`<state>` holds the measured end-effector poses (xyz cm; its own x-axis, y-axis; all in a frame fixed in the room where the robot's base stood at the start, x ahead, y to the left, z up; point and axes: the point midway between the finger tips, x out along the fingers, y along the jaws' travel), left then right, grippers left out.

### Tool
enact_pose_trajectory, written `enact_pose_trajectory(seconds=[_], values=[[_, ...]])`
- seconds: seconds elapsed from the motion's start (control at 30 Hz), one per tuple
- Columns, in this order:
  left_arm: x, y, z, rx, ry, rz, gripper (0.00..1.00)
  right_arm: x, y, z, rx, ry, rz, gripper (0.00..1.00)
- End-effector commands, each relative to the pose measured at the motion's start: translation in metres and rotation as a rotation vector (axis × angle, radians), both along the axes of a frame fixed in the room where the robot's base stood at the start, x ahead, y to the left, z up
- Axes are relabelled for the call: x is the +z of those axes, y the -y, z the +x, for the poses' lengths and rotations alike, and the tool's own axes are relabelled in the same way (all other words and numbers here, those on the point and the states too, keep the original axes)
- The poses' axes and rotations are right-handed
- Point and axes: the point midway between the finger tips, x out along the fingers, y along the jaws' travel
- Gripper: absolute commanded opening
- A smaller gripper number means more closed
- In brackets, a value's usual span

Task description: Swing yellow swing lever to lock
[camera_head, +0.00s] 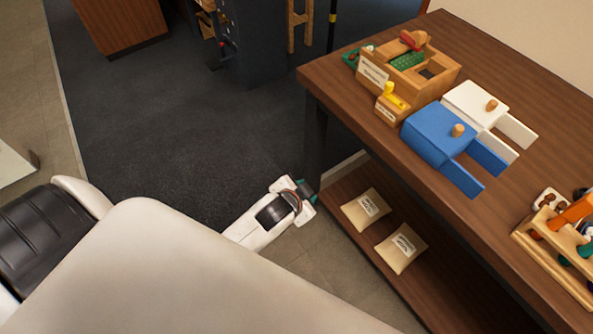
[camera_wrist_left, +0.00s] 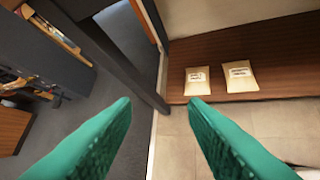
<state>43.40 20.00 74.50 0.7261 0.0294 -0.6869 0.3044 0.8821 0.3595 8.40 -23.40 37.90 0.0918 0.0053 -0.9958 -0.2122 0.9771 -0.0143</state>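The yellow swing lever (camera_head: 393,97) sits on a small labelled wooden block (camera_head: 389,114) at the near left corner of the wooden fixture (camera_head: 435,77) on the table. My left gripper (camera_head: 309,193) is low, off the table's left edge and apart from the lever. In the left wrist view my left gripper (camera_wrist_left: 158,105) has its two green fingers spread wide with nothing between them. The lever is not in the left wrist view. My right gripper is not in view.
The dark wooden table (camera_head: 352,108) has a lower shelf (camera_head: 375,238) with two tan labelled bags. A wooden rack (camera_head: 545,247) is at the right.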

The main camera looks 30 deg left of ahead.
Motion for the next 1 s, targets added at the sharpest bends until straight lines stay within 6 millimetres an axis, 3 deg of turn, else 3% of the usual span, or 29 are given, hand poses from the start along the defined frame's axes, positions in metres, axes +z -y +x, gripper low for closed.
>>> enact_pose_trajectory(seconds=[0.3,0.87,1.0], values=[[-0.017,-0.002,-0.02,0.038,-0.081,-0.034,0.4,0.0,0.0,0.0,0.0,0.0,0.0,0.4],[-0.018,-0.002,-0.021,0.039,-0.084,-0.034,0.4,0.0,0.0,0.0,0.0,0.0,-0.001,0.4],[-0.04,-0.003,-0.026,0.042,-0.117,-0.037,0.4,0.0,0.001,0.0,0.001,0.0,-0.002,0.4]])
